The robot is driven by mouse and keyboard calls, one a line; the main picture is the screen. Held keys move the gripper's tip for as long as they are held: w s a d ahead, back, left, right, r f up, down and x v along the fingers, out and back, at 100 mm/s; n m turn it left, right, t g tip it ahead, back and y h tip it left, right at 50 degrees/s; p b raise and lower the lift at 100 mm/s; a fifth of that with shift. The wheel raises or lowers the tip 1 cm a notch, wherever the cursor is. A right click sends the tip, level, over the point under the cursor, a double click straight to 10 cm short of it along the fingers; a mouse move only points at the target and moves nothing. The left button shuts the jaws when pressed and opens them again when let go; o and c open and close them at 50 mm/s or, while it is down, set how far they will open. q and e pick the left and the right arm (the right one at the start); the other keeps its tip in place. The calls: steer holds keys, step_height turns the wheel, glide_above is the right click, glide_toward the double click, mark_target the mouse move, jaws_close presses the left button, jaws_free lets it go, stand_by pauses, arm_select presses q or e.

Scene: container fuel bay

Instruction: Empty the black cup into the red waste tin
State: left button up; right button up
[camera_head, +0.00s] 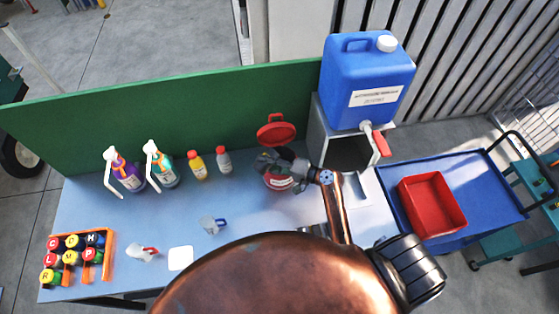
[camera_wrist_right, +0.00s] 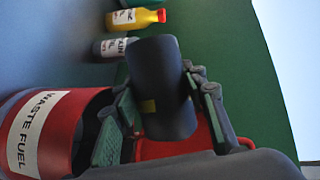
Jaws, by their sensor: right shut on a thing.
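The red waste tin (camera_head: 279,183) stands on the bench with its round red lid (camera_head: 277,130) swung up behind it. In the right wrist view the tin (camera_wrist_right: 42,135) shows its "WASTE FUEL" label. My right gripper (camera_head: 268,162) is over the tin's mouth. It is shut on the black cup (camera_wrist_right: 160,85), which sits between both fingers. The cup appears tipped well over onto its side beside and above the tin's rim. Its opening and contents are hidden. My left gripper is in neither view.
Two spray bottles (camera_head: 122,170), a yellow bottle (camera_head: 197,166) and a grey bottle (camera_head: 223,160) stand along the green back panel (camera_head: 150,122). A blue canister (camera_head: 366,80) with a tap is at the right. An orange rack (camera_head: 107,262) is at the left.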

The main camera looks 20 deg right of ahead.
stand_by(0.4)
steer(key=shift+d+f+m+y+b, duration=0.15)
steer(key=shift+f+m+y+b, duration=0.3)
steer(key=shift+m, duration=0.35)
stand_by(0.5)
steer(key=shift+w+d+r+m+y+p, duration=0.1)
steer(key=shift+d+r+m+y+p, duration=0.1)
steer(key=shift+r+m+y+p, duration=0.3)
stand_by(0.5)
